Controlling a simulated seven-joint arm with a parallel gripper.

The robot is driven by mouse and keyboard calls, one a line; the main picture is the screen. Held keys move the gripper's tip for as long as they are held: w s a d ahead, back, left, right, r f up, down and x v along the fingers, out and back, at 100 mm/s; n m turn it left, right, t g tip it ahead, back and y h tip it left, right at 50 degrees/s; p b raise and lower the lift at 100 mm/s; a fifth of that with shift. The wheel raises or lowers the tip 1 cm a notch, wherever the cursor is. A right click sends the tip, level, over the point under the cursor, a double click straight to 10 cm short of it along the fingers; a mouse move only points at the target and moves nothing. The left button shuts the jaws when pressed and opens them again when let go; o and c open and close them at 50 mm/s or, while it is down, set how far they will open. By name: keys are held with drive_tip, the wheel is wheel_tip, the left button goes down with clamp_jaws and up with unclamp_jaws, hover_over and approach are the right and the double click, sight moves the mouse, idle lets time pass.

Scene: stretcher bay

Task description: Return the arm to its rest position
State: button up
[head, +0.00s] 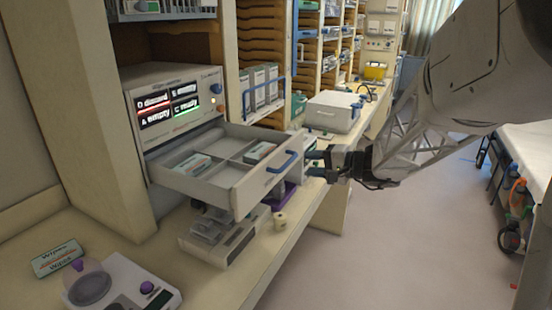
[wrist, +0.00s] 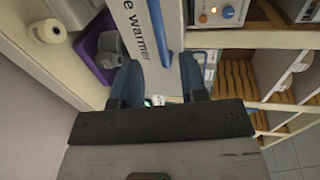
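My gripper (head: 314,164) is at the end of my arm, which reaches in from the upper right in the head view. It is to the right of the open drawer's blue handle (head: 282,162), with a gap that looks clear. In the wrist view my gripper's two dark blue fingers (wrist: 160,80) stand apart with nothing held between them. The white drawer front (wrist: 138,38), lettered "e warmer", and its blue handle (wrist: 156,18) show beyond the fingers.
The pulled-out drawer (head: 237,189) holds small boxes in compartments. The warmer unit's display (head: 170,106) reads "D discard" and "A empty", among other text. A white box (head: 335,111) is on the counter beyond. A stretcher (head: 530,145) stands at right. The floor (head: 400,240) between is clear.

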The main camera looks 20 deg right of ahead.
drive_tip(key=shift+a, duration=0.15)
drive_tip(key=s+a+n+g+h, duration=0.2)
drive_tip(key=s+a+n+g, duration=0.2)
drive_tip(key=s+a+g, duration=0.55)
drive_tip(key=s+a+f+n+t+h, duration=0.1)
drive_tip(key=s+h, duration=0.8)
drive_tip(key=s, duration=1.1)
drive_tip(key=a+f+n, duration=0.1)
drive_tip(key=a+n, duration=0.1)
drive_tip(key=n, duration=0.1)
drive_tip(key=shift+a+n, duration=0.2)
drive_tip(key=shift+n, duration=0.2)
